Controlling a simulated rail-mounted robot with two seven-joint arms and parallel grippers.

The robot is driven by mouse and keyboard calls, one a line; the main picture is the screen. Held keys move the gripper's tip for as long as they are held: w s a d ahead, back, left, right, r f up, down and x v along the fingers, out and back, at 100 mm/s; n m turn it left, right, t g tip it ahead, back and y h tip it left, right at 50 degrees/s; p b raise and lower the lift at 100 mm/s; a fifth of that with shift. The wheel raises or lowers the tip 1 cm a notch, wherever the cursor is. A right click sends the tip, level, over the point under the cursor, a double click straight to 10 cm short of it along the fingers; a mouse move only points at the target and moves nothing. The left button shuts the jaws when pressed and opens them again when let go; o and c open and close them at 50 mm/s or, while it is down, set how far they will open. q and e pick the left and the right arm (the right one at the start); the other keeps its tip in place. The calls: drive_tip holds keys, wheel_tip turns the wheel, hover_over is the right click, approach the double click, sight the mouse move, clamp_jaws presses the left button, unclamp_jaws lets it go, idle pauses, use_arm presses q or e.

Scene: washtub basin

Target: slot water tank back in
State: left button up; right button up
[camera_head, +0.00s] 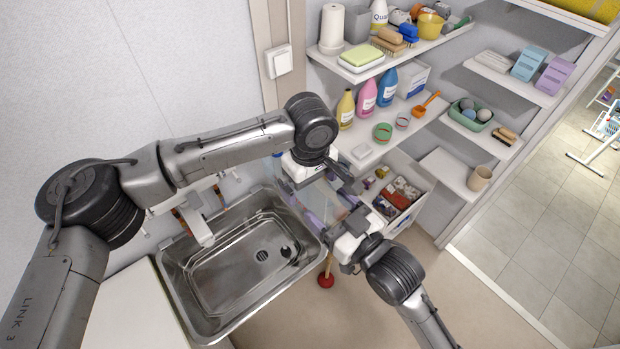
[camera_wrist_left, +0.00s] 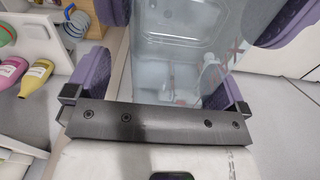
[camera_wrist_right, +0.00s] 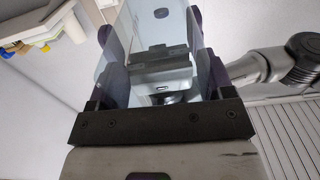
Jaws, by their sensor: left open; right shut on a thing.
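The water tank is a clear see-through box (camera_head: 316,196), held in the air beside the sink's right rim. My right gripper (camera_wrist_right: 157,70) is shut on the tank, its purple-padded fingers on either side of the clear walls. My left gripper (camera_wrist_left: 158,85) is open at the tank's other end. The tank (camera_wrist_left: 185,45) fills most of the gap between its purple pads; whether they touch it I cannot tell. The left gripper's body shows through the tank in the right wrist view. The arms hide part of the tank in the head view. I cannot make out the tank's slot.
A steel sink (camera_head: 190,290) with a tap lies left of the tank. Wall shelves at the right hold bottles (camera_head: 366,97), brushes and a green basket (camera_head: 471,114). A red plunger (camera_head: 326,280) stands below.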

drive_tip(key=shift+a+r, duration=0.1)
use_arm(q)
drive_tip(key=shift+d+r, duration=0.1)
drive_tip(key=shift+d, duration=0.05)
drive_tip(key=c, duration=1)
use_arm(e)
drive_tip(key=shift+s+a, duration=0.15)
use_arm(q)
drive_tip(key=shift+c, duration=0.6)
use_arm(e)
drive_tip(key=o, duration=1.3)
